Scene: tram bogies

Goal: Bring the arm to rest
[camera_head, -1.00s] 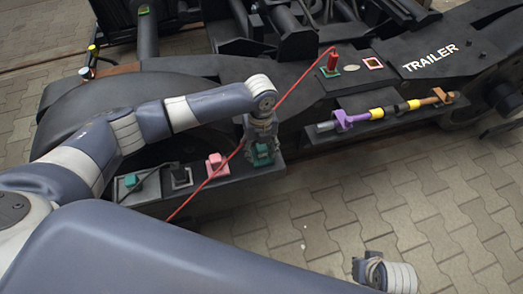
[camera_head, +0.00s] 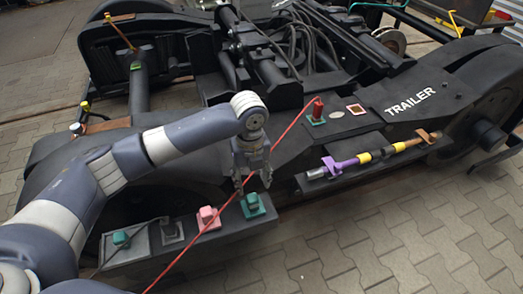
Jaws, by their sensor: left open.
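My left arm reaches in from the left over the black bogie frame. My left gripper (camera_head: 254,184) points down with its two fingers apart and nothing seen between them. It is over the right end of a black ledge (camera_head: 232,234), just above and behind a green block (camera_head: 253,206). Whether a fingertip touches the block I cannot tell. A red cable (camera_head: 208,218) runs diagonally past the gripper. My right gripper is not in view.
The ledge also bears a pink block (camera_head: 208,217), a dark block (camera_head: 172,231) and a green block (camera_head: 121,239). A red plug (camera_head: 317,108) stands on the frame marked TRAILER. A purple and yellow rod (camera_head: 363,158) lies on a side shelf. Paving (camera_head: 390,240) at lower right is clear.

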